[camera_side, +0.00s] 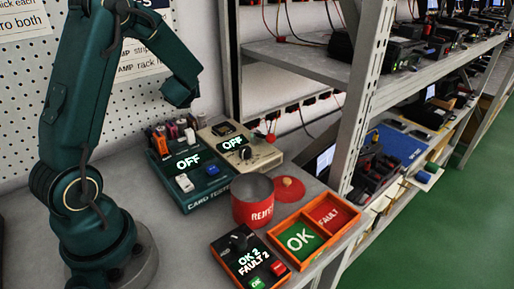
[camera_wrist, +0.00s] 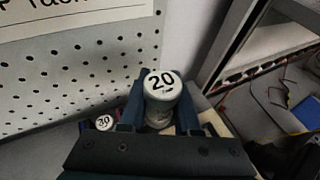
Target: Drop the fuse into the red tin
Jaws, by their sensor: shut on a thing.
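In the wrist view, my gripper (camera_wrist: 160,112) is shut on a fuse (camera_wrist: 160,86), a pale cylinder with a white end marked 20. In the side view, the dark green end of my arm (camera_side: 180,92) hangs above and behind the tester; the jaws and held fuse cannot be made out there. The red tin (camera_side: 253,208) stands upright and open on the bench, right of the tester, its label partly readable. Its red lid (camera_side: 289,190) lies beside it on the right. The held fuse is well away from the tin.
A green card tester (camera_side: 190,192) holds several fuses at its back; one fuse marked 30 (camera_wrist: 104,123) shows in the wrist view. A beige OFF box (camera_side: 240,150), a black OK/FAULT box (camera_side: 247,262) and an orange OK/FAULT tray (camera_side: 284,226) surround the tin. A rack post (camera_side: 362,95) stands right.

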